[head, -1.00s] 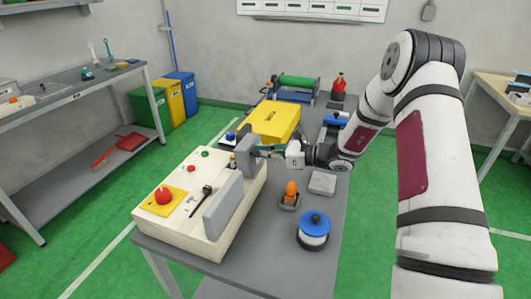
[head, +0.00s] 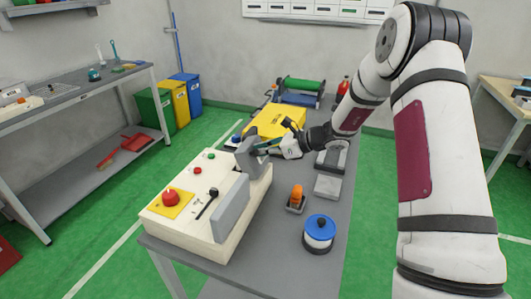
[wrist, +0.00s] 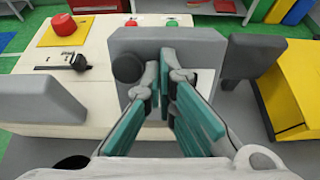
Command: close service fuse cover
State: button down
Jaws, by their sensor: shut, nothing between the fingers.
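A cream control box (head: 190,235) sits on the grey bench with two grey flap covers on its right side. The near cover (head: 231,207) stands up from the box; it also shows at the left of the wrist view (wrist: 42,108). The far cover (head: 248,155) leans inward over the box's far end. In the wrist view this far cover (wrist: 215,48) is straight ahead, with a black round knob (wrist: 128,67) beside my fingers. Which one is the service fuse cover I cannot tell. My gripper (wrist: 172,66) is shut and empty, its fingertips at the far cover's face; contact is unclear.
A red button (head: 171,197) and a black lever (head: 208,203) are on the box top. A yellow case (head: 275,120) stands behind. An orange part (head: 297,196) and a blue-topped spool (head: 319,232) stand on the bench to the right.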

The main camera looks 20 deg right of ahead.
jog(key=shift+w+a+r+g+h, duration=0.2)
jog(key=shift+w+a+g+h, duration=0.1)
jog(key=shift+a+h, duration=0.15)
jog(key=shift+w+a+r+g+h, duration=0.2)
jog(key=shift+w+a+g+h, duration=0.1)
jog(key=shift+a+h, duration=0.1)
jog(key=w+a+g+h, duration=0.1)
jog(key=w+a+g+h+b, duration=0.1)
jog(key=a+h, duration=0.1)
jog(key=w+a+f+g+h+b, duration=0.1)
jog(key=h, duration=0.1)
jog(key=shift+w+a+f+g, duration=0.1)
jog(key=shift+w+a+g, duration=0.15)
jog(key=shift+a+g, duration=0.1)
jog(key=a+f+g+h+b, duration=0.1)
jog(key=b, duration=0.1)
jog(key=w+a+g+h+b, duration=0.1)
jog(key=h, duration=0.1)
jog(key=shift+w+f+b, duration=0.25)
jog(key=shift+f+b, duration=0.1)
jog(key=shift+w+a+f+b, duration=0.15)
jog(key=shift+a+f+b, duration=0.15)
jog(key=shift+b, duration=0.25)
